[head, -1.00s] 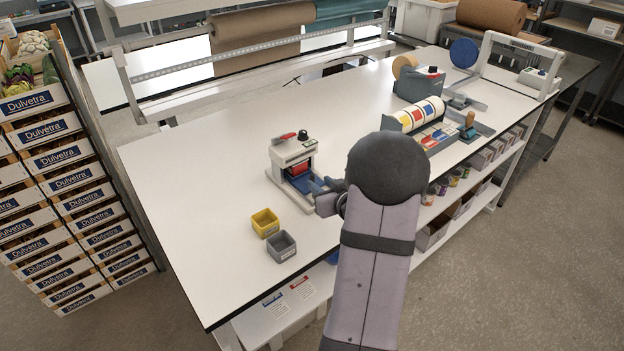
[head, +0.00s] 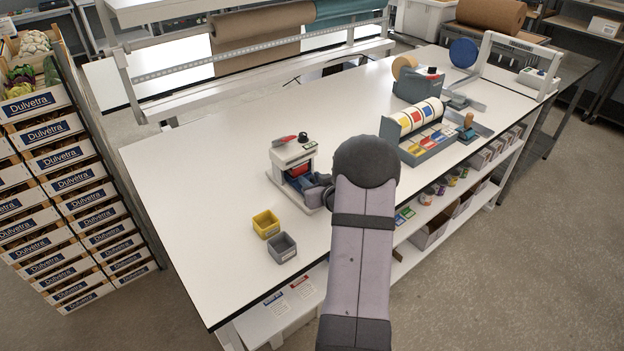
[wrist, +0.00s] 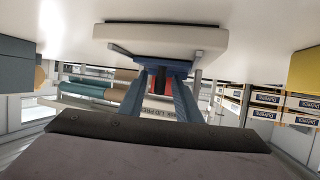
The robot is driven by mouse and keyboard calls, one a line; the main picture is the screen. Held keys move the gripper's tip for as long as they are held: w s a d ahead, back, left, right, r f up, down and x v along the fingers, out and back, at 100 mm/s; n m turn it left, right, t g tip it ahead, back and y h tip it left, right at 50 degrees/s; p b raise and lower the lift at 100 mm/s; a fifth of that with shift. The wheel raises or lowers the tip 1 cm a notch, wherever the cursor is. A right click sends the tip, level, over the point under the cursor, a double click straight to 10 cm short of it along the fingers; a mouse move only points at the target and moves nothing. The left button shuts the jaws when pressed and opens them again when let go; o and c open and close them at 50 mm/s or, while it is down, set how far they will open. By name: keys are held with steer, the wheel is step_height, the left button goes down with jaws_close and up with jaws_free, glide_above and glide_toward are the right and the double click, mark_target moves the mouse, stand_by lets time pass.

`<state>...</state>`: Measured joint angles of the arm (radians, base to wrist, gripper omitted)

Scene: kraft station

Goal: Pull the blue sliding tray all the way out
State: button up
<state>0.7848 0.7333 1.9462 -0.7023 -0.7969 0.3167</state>
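The blue sliding tray (head: 294,183) sits low in the front of a small white and grey device (head: 291,153) with a red part inside. In the head view my gripper (head: 313,186) is right at the front of this device and hides part of the tray. In the wrist view the blue tray (wrist: 150,64) lies just beyond the fingertips. The two blue-grey fingers of my gripper (wrist: 160,76) stand apart, with a dark and red part seen between them. I cannot tell whether the fingers touch the tray.
A yellow bin (head: 265,224) and a grey bin (head: 282,247) stand on the white table (head: 220,200) in front of the device. A rack of colored label rolls (head: 420,125) stands to the right. The table left of the device is clear.

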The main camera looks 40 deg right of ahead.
jaws_close()
steer(key=s, duration=1)
steer(key=shift+s+d, duration=0.1)
steer(key=shift+s, duration=0.1)
steer(key=shift+f, duration=0.1)
jaws_free()
steer(key=shift+s, duration=0.15)
steer(key=shift+b+v, duration=0.7)
steer(key=shift+v, duration=2.95)
